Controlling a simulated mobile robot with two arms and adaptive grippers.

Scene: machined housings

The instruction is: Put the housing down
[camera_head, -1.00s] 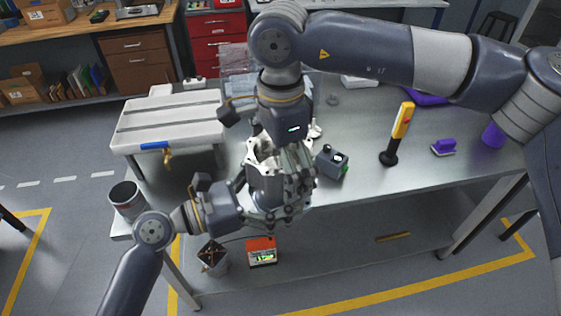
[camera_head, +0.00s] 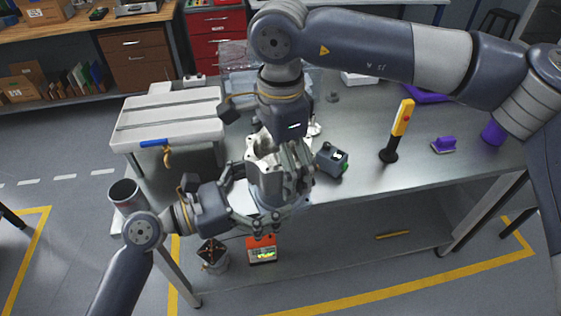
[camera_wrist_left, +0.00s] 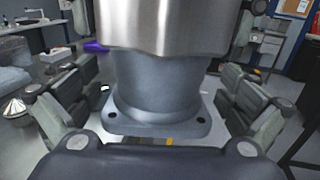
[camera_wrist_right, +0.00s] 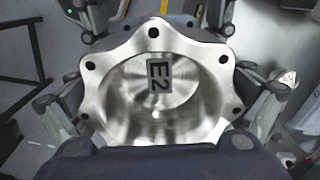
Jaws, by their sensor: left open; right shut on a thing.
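The metal housing (camera_head: 268,187) is upright at the front edge of the workbench in the head view. My right gripper (camera_head: 280,150) comes from above and is shut on its upper part. The right wrist view looks into the housing's open top (camera_wrist_right: 200,100), with a scalloped, holed flange and an "E2" label inside. My left gripper (camera_head: 256,202) is open, its fingers spread on both sides of the lower housing. In the left wrist view, the housing's grey base (camera_wrist_left: 158,95) with a bolt-hole flange stands between the fingers, with gaps on both sides. Whether the base touches anything is unclear.
The workbench (camera_head: 400,172) holds a light grey slotted fixture (camera_head: 175,112) at left, a dark control box (camera_head: 331,159), a yellow pendant on a stand (camera_head: 402,120) and purple parts (camera_head: 445,144). A grey cup (camera_head: 124,194) is at the left corner. An orange device (camera_head: 261,249) sits below.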

